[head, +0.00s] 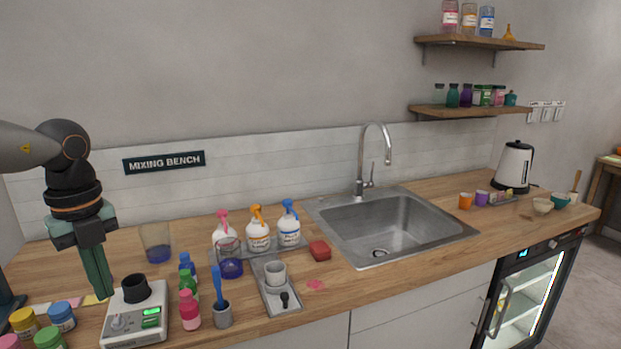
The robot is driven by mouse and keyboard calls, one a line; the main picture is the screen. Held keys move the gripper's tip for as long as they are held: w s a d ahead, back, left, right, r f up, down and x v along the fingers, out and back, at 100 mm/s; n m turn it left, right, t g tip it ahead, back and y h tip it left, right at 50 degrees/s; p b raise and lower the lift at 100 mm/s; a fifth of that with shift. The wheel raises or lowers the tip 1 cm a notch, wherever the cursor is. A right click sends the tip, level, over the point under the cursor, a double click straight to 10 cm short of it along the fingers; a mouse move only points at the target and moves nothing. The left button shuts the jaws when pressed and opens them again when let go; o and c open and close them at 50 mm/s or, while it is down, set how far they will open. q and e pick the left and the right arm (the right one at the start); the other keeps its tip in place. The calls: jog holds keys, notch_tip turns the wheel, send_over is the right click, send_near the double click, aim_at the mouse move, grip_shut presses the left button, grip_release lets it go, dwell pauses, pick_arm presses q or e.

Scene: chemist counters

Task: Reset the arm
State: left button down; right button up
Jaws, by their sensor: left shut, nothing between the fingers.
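My left gripper (105,297) hangs pointing down at the left of the wooden counter (420,253). Its green fingers are shut with nothing between them. The fingertips are just left of a black cup (136,288) on a white scale (137,316) with a lit green display; I cannot tell whether they touch anything. My right gripper is not in view.
Small bottles (190,308), a brush in a grey holder (222,314) and lidded jars (61,316) crowd the front left. Spray bottles (258,237) stand behind a tray (285,304). A sink (400,222) with a tall tap (373,150) and a kettle (513,165) are farther right.

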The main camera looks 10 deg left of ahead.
pick_arm(q)
jog(key=s+d+f+n+t+h, duration=0.1)
jog(key=s+f+n+t+h, duration=0.15)
jog(key=f+n+t, duration=0.75)
jog(key=s+f+n+t+h, duration=0.15)
jog(key=f+h, duration=0.25)
jog(key=f, duration=1.4)
jog(key=s+d+f+n+g+y, duration=0.1)
jog(key=s+d+f+n+y, duration=0.1)
jog(key=s+d+f+n, duration=0.3)
jog(key=s+d+f+n+g+y+p, duration=0.1)
jog(key=s+d+f+n+y, duration=0.1)
jog(key=s+d+f+n, duration=0.3)
jog(key=s+d+f, duration=0.1)
jog(key=d+f, duration=0.3)
jog(key=d, duration=0.5)
jog(key=shift+f+n, duration=0.25)
jog(key=shift+n, duration=0.1)
